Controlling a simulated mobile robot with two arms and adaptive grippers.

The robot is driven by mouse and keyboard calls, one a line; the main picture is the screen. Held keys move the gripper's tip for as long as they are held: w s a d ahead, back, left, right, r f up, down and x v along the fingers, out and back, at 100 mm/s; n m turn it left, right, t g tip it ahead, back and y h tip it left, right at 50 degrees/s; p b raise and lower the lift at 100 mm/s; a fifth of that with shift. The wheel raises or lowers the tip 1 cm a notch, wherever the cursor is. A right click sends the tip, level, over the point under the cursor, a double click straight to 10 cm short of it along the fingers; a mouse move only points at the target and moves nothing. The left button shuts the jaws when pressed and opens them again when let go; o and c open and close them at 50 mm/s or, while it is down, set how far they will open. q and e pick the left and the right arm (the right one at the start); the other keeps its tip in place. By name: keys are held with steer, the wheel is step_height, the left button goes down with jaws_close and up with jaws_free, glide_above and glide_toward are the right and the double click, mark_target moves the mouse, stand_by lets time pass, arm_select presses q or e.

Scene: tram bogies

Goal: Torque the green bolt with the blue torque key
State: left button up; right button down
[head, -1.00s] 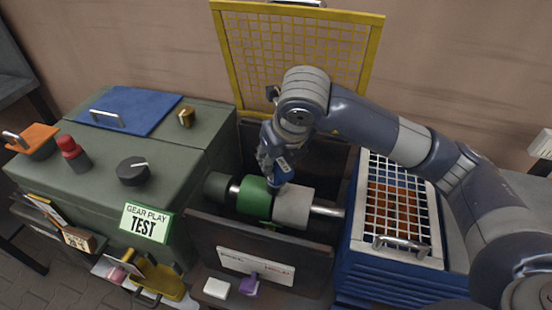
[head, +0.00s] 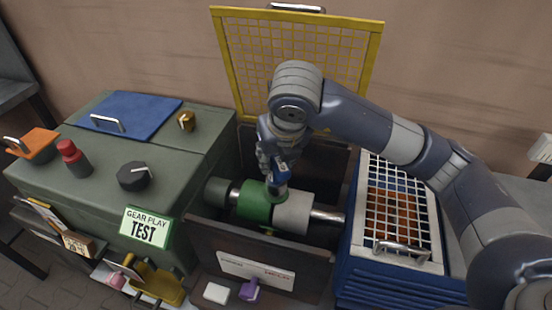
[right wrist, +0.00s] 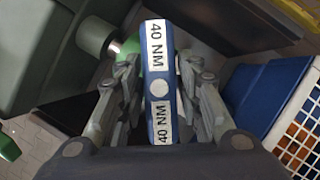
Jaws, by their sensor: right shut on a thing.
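My right gripper (head: 272,160) is shut on the blue torque key (head: 284,164), above the open bay. In the right wrist view, the key (right wrist: 159,80) lies between the fingers and carries two white "40 NM" labels. In the head view, the key's grey lower end is at the top of the green cylinder (head: 256,202), near its right edge; I cannot tell whether it touches. I cannot make out the green bolt separately; the key and gripper cover that spot. My left gripper is not in view.
A grey sleeve (head: 293,212) and a metal shaft adjoin the green cylinder. The yellow mesh guard (head: 240,80) stands raised behind. A green cabinet (head: 190,140) with a knob (head: 134,176) is left; a blue crate with a white grid lid (head: 432,222) is right.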

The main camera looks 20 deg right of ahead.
steer(key=shift+r+p, duration=0.8)
steer(key=shift+r, duration=1.25)
steer(key=shift+a, duration=0.1)
